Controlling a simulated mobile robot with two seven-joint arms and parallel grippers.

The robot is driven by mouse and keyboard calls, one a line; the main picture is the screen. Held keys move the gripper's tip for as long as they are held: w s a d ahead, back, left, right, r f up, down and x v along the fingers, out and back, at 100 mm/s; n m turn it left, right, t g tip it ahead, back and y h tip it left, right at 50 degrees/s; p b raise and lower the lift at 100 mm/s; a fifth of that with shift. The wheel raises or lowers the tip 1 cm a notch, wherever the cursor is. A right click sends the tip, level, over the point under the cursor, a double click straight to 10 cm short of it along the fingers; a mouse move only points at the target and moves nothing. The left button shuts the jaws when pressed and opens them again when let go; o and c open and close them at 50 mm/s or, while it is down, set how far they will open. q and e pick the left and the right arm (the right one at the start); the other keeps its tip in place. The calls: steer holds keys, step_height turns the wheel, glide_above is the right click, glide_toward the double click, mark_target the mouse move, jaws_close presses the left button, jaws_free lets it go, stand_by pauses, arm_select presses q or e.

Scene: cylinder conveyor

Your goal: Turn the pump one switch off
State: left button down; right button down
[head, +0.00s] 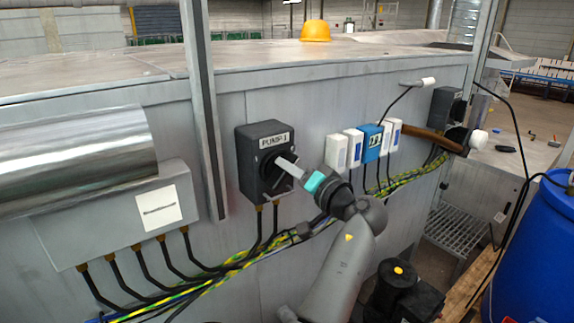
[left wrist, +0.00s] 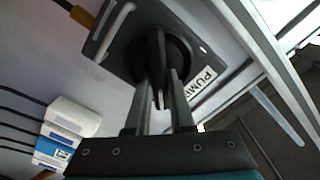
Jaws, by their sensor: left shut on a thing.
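The pump one switch is a dark grey box (head: 258,180) labelled PUMP 1, fixed to the metal side panel. It has a round black rotary knob (left wrist: 157,48), which in the left wrist view has a raised grip bar. My left gripper (head: 286,166) comes to the knob from the right in the head view, with its fingers at the front of it. In the left wrist view its two fingers (left wrist: 158,98) are on either side of the grip bar, shut on it. The fingers hide part of the knob. My right gripper is not seen.
White and blue modules (head: 338,151) stand right of the switch. Yellow-green cables (head: 215,270) run below it. A metal post (head: 203,110) rises to its left. A brown-handled tool (head: 432,139) sticks out at the right. A blue barrel (head: 535,255) stands far right.

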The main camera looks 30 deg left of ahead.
arm_select(q)
steer(key=m+p, duration=0.2)
steer(key=m, duration=0.2)
steer(key=shift+w+m, duration=0.15)
steer(key=shift+m, duration=0.15)
steer(key=shift+f+m+p, duration=0.15)
steer(key=shift+m+p, duration=0.4)
steer(key=shift+m, duration=0.45)
steer(key=shift+f+m+p, duration=0.15)
steer(key=shift+m+p, duration=0.35)
steer(key=shift+m, duration=0.5)
steer(key=shift+f, duration=0.1)
steer(key=c, duration=0.8)
jaws_free()
steer(key=shift+f, duration=0.1)
